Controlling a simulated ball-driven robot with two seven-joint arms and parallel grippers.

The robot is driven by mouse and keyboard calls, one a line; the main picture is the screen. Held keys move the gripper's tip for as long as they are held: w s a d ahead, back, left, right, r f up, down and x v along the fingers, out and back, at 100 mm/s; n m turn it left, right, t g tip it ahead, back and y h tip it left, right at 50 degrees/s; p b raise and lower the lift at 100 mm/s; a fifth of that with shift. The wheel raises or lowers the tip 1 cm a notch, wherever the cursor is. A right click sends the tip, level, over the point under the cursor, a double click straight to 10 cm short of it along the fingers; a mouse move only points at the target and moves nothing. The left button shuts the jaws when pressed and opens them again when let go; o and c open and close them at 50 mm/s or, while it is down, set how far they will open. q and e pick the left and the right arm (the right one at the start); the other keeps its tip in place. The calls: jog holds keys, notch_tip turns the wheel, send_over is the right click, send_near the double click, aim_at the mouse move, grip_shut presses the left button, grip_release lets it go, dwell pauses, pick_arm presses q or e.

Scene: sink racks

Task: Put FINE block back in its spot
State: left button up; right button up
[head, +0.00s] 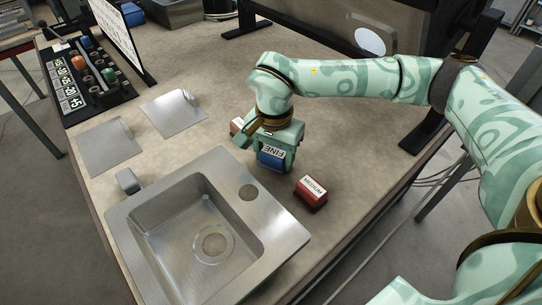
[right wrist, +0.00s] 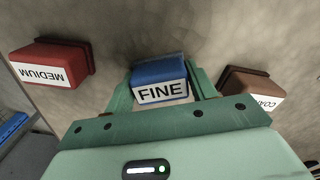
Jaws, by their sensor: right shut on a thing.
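The blue FINE block (head: 271,158) has a white label with black letters. It is between the fingers of my right gripper (head: 272,150), which is shut on it, beside the sink on the bench. In the right wrist view the block (right wrist: 160,79) sits between the two green fingers, label toward the camera. I cannot tell whether its underside touches the bench. The red MEDIUM block (head: 311,193) lies on the bench to the right of the gripper. My left gripper is not in view.
A metal sink (head: 262,226) with an open basin stands in front. Two flat metal plates, one nearer (head: 108,147) and one farther (head: 174,113), lie behind it. A black rack (head: 88,82) with numbered labels is at the far left. The bench centre behind the gripper is clear.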

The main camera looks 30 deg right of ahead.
aim_at(274, 152)
jog(key=shift+r, duration=0.15)
jog(key=o, duration=1)
jog(key=shift+f, duration=0.2)
jog(key=shift+c, duration=0.2)
notch_tip(274, 152, up, 11)
jog(key=p, duration=0.5)
jog(key=shift+r, duration=0.1)
pick_arm(q)
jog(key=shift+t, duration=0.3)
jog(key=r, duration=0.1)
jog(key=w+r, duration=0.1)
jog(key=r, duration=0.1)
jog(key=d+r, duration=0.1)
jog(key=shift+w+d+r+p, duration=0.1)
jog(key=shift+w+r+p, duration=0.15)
jog(key=shift+p, duration=0.15)
pick_arm(e)
jog(key=shift+r, duration=0.6)
